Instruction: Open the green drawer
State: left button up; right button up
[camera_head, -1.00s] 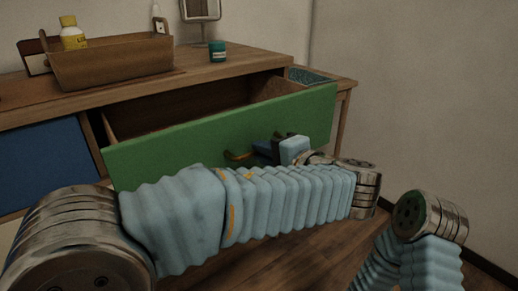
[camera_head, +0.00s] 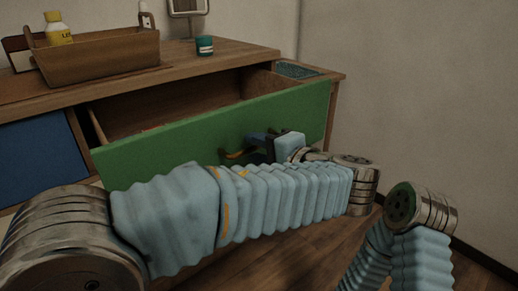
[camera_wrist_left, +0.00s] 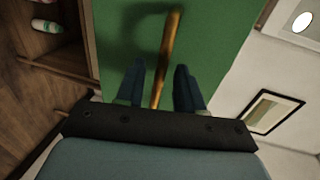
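The green drawer (camera_head: 190,140) is pulled well out of the wooden cabinet, its inside showing behind the front. Its curved brass handle (camera_head: 234,154) also shows in the left wrist view (camera_wrist_left: 169,50). My left gripper (camera_head: 259,146) is at the drawer front by the handle. In the left wrist view my left gripper (camera_wrist_left: 160,88) has its two blue fingers apart, one on each side of the handle bar, with gaps visible between bar and fingers. My left arm crosses in front of the drawer and hides part of its lower edge. My right gripper is not in view.
A blue drawer (camera_head: 40,158) is shut at the left. On the cabinet top (camera_head: 225,60) stand a wooden box (camera_head: 95,56) with a yellow bottle (camera_head: 57,30), a teal jar (camera_head: 204,45) and a mirror (camera_head: 188,6). A wall (camera_head: 420,90) bounds the right; floor is open before the cabinet.

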pick_arm(q)
jog(key=p+v, duration=0.1)
jog(key=v, duration=1.2)
jog(key=shift+s+d, duration=0.25)
jog(key=shift+s, duration=0.05)
